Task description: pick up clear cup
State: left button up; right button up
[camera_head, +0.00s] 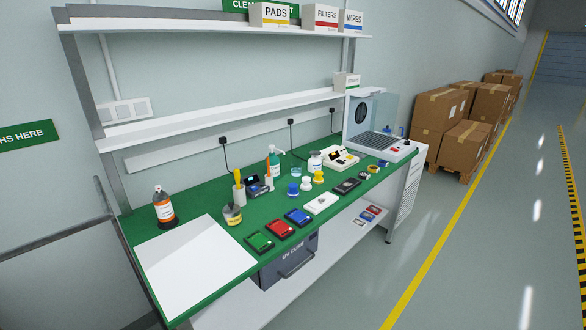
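The workbench with a green top (201,215) runs along the wall. A small pale see-through piece (296,172) stands in the middle of the bench, behind the blue (293,189) and white (306,184) small pots. It looks like the clear cup, but it is too small to be sure. Neither of my grippers is in view.
A white sheet (195,262) covers the near left of the bench. A spray bottle (164,207), pump bottle (274,163), white jar (315,161) and several coloured flat devices (298,216) stand around. A clear-sided cabinet (374,124) is at the far end. Floor right of the bench is open.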

aim_at(295, 166)
jog(key=u, duration=0.35)
jog(key=l+u, duration=0.15)
jog(key=u, duration=0.2)
jog(key=l+u, duration=0.1)
jog(key=u, duration=0.3)
jog(key=l+u, duration=0.25)
jog(key=l, duration=0.25)
jog(key=l+u, duration=0.2)
jog(key=l, duration=0.3)
jog(key=l+u, duration=0.25)
jog(key=l, duration=0.3)
jog(key=k+l+u, duration=0.1)
jog(key=l+u, duration=0.15)
jog(key=l, duration=0.2)
jog(key=k+l+u, duration=0.2)
jog(key=l, duration=0.3)
jog(key=i, duration=0.1)
